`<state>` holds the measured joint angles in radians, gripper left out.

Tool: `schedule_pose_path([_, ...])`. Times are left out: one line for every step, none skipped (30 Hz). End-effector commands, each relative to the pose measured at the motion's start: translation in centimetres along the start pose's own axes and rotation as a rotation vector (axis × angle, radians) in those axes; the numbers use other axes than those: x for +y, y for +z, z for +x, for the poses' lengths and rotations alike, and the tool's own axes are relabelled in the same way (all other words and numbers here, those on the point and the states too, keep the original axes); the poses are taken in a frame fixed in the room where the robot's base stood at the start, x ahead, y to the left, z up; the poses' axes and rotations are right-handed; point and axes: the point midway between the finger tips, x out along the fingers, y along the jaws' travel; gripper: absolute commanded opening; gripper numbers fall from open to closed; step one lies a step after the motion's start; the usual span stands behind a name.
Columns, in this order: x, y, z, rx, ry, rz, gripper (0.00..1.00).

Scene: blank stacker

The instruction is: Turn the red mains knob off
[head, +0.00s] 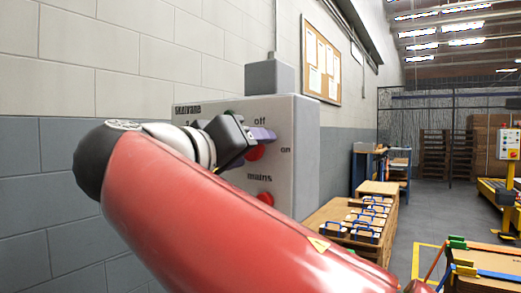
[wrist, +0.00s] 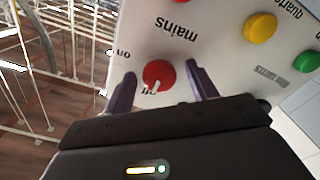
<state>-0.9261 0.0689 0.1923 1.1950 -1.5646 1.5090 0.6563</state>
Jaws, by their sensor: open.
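The red mains knob (wrist: 158,74) is on the front of a light grey control box (wrist: 215,45), with "mains" printed beside it. Its white mark points toward the "off" label in the wrist view; the "on" label is to its left there. My gripper (wrist: 161,86) is open, with one purple finger on each side of the knob. I cannot tell whether the fingers touch it. In the head view, my gripper (head: 258,138) is at the box front and hides part of the red knob (head: 254,153).
A second red button (head: 265,198) sits below the "mains" label. Yellow (wrist: 260,27) and green (wrist: 307,61) buttons are also on the panel. A wooden table with blue-handled boxes (head: 365,222) stands right of the control box. A block wall (head: 60,200) is behind.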

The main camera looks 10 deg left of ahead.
Motion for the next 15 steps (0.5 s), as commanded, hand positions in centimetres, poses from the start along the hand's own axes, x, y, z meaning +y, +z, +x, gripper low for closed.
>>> schedule_pose_path([0.0, 0.0, 0.0, 0.000, 0.000, 0.001, 0.57])
schedule_pose_path([0.0, 0.0, 0.0, 0.000, 0.000, 0.001, 0.57])
schedule_pose_path([0.0, 0.0, 0.0, 0.000, 0.000, 0.001, 0.57])
schedule_pose_path([0.0, 0.0, -0.1, 0.000, 0.000, 0.001, 0.57])
schedule_pose_path([0.0, 0.0, -0.2, 0.000, 0.000, 0.001, 0.57])
schedule_pose_path([0.0, 0.0, -0.4, 0.000, 0.000, 0.001, 0.57])
schedule_pose_path([0.0, 0.0, -0.7, 0.001, -0.001, 0.001, 0.57])
schedule_pose_path([-0.1, 0.0, -1.1, 0.002, -0.001, 0.001, 0.57])
schedule_pose_path([-0.1, 0.0, -1.7, 0.002, -0.003, 0.001, 0.57])
schedule_pose_path([-0.1, 0.0, -2.2, 0.002, -0.003, 0.001, 0.57])
schedule_pose_path([-0.1, 0.0, -2.7, 0.002, -0.004, 0.001, 0.57])
schedule_pose_path([-0.1, 0.0, -3.5, 0.002, -0.004, 0.000, 0.57])
schedule_pose_path([-0.1, 0.0, -4.0, 0.003, -0.004, 0.000, 0.57])
schedule_pose_path([-0.1, 0.0, -4.5, 0.002, -0.003, 0.000, 0.57])
schedule_pose_path([-0.1, 0.0, -5.2, 0.002, -0.004, 0.000, 0.57])
